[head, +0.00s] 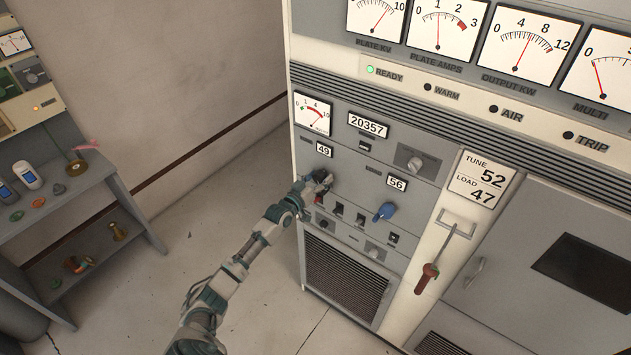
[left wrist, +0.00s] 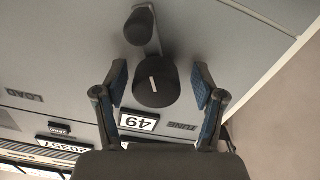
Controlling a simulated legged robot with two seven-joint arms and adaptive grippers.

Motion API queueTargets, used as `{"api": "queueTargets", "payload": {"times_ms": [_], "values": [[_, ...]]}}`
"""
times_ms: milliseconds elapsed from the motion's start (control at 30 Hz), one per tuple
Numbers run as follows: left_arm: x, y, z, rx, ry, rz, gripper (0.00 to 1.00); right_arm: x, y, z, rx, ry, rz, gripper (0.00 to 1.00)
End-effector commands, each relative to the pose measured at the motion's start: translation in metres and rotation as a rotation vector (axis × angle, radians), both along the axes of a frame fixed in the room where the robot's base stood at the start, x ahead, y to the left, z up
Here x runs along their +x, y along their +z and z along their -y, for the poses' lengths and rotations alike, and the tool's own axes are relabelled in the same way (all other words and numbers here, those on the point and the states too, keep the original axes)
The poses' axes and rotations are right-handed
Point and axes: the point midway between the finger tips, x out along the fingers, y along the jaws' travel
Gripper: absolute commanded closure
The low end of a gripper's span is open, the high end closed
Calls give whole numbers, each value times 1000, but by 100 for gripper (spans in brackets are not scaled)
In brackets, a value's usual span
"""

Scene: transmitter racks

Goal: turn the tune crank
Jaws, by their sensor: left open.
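The tune crank shows in the left wrist view as a black round hub (left wrist: 156,86) with a white mark and a dark handle (left wrist: 139,26) beyond it. The TUNE label (left wrist: 183,126) and a counter reading 49 (left wrist: 138,121) are beside it, upside down in that view. My left gripper (left wrist: 160,84) is open, with one finger on each side of the hub. Small gaps show between the fingers and the hub. In the head view my left gripper (head: 320,181) is at the panel below the 49 counter (head: 324,150) and hides most of the crank.
A blue knob (head: 385,211) lies right of my gripper, below a counter reading 56 (head: 397,183). A placard (head: 482,180) reads TUNE 52, LOAD 47. A red-handled lever (head: 429,276) hangs below it. A shelf with small items (head: 70,195) stands at the left.

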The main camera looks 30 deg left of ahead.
Motion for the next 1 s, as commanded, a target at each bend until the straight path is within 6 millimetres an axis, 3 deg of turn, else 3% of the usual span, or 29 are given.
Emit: {"api": "queueTargets", "payload": {"times_ms": [167, 400, 600, 1000], "values": [[-21, -2, -1, 0, -1, -2, 30, -1, 0, -1, 2, 0, 0, 60], [-73, -3, -6, 0, 0, -3, 30, -1, 0, -1, 2, -1, -1, 60], [-105, -3, -10, 0, 0, -2, 30, -1, 0, -1, 2, -1, -1, 60], [-117, -2, -11, -1, 1, 0, 30, -1, 0, -1, 3, 0, -2, 60]]}}
